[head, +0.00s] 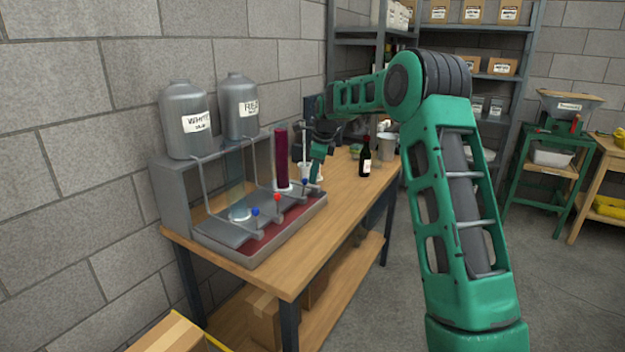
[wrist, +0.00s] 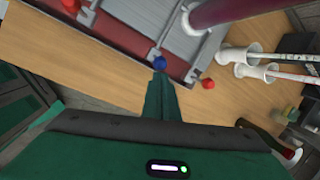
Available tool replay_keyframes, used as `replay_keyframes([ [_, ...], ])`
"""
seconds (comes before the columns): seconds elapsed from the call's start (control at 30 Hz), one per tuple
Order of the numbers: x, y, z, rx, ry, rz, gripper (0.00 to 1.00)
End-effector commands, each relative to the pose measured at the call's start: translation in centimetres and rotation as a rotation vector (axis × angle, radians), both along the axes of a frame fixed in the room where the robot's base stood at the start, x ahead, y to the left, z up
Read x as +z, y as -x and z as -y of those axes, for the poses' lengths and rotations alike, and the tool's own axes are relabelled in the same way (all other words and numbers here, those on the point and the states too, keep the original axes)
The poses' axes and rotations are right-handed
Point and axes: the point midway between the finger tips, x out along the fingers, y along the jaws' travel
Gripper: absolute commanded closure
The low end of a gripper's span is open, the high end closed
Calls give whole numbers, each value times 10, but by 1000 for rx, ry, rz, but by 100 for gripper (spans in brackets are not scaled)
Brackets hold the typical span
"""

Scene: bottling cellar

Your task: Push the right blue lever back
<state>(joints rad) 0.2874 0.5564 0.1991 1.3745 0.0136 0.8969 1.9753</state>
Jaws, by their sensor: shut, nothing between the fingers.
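The right blue lever has a round blue knob (head: 305,182) at the front of the bottling machine (head: 272,243). The same blue knob (wrist: 159,63) shows in the wrist view right at my fingertips. My gripper (head: 316,180) points down beside the knob, on its right in the head view. In the wrist view my gripper (wrist: 160,78) has its fingers shut together, holding nothing. I cannot tell whether the tips touch the knob. The left blue lever (head: 255,212) stands nearer the front end of the machine.
A red lever (head: 277,197) stands between the blue ones. Another red knob (wrist: 207,84) is close to my fingers' right in the wrist view. A tube of red liquid (head: 281,158) stands behind the levers. A dark bottle (head: 365,158) stands on the bench (head: 340,212), whose front is clear.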

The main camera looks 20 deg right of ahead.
Motion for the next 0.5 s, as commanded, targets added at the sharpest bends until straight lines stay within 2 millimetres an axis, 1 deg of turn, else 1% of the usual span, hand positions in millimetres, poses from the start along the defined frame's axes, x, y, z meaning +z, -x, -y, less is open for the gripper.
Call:
replay_keyframes([
  [0.17, -1, 0, 1, 0, 0, 0, 100],
  [0.27, -5, 2, 6, 1, 0, -1, 100],
  [0.47, -23, 9, 26, 7, -1, -4, 100],
  [0.5, -9, 10, 24, 9, 1, 3, 100],
])
